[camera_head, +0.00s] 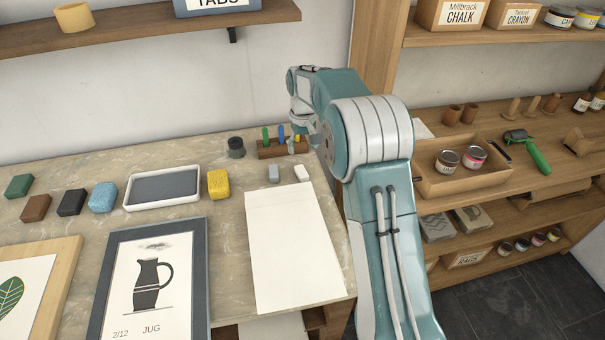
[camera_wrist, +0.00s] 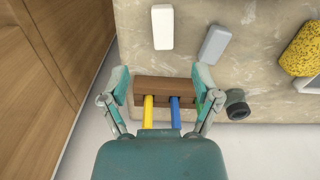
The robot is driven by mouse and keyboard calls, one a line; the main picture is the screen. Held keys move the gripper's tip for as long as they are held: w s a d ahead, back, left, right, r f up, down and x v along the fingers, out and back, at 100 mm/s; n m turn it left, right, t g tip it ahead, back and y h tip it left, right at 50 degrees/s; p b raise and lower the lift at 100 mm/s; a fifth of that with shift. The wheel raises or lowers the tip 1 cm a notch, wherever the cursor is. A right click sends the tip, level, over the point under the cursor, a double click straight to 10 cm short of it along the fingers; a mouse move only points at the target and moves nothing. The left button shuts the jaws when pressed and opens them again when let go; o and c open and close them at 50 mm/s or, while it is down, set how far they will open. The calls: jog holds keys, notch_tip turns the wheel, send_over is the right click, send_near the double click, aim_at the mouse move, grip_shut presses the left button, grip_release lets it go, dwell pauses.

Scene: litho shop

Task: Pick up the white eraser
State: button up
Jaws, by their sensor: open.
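The white eraser (camera_head: 302,173) lies on the worktop just right of a grey block (camera_head: 273,174), near the top edge of a blank sheet. In the wrist view the white eraser (camera_wrist: 162,27) is at the top centre, with the grey block (camera_wrist: 215,45) to its right. My gripper (camera_wrist: 162,78) is open and empty, its two fingers spread above the brown tool rack (camera_wrist: 165,89). The eraser lies beyond the fingertips in that view, not between them. In the head view my arm largely hides the gripper.
The rack (camera_head: 270,151) with coloured handles and a dark round pot (camera_head: 236,147) stand at the worktop's back. A yellow sponge (camera_head: 218,183), a grey-topped tray (camera_head: 163,188) and the paper sheet (camera_head: 290,245) lie nearby. Wooden shelves (camera_head: 460,186) with tins stand at right.

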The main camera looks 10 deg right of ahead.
aim_at(301, 171)
jog(key=f, duration=0.4)
jog(key=shift+a, duration=0.4)
jog(key=shift+d+f, duration=0.15)
jog(key=shift+f, duration=0.3)
notch_tip(301, 171, down, 5)
jog(key=shift+w+r, duration=0.15)
grip_shut()
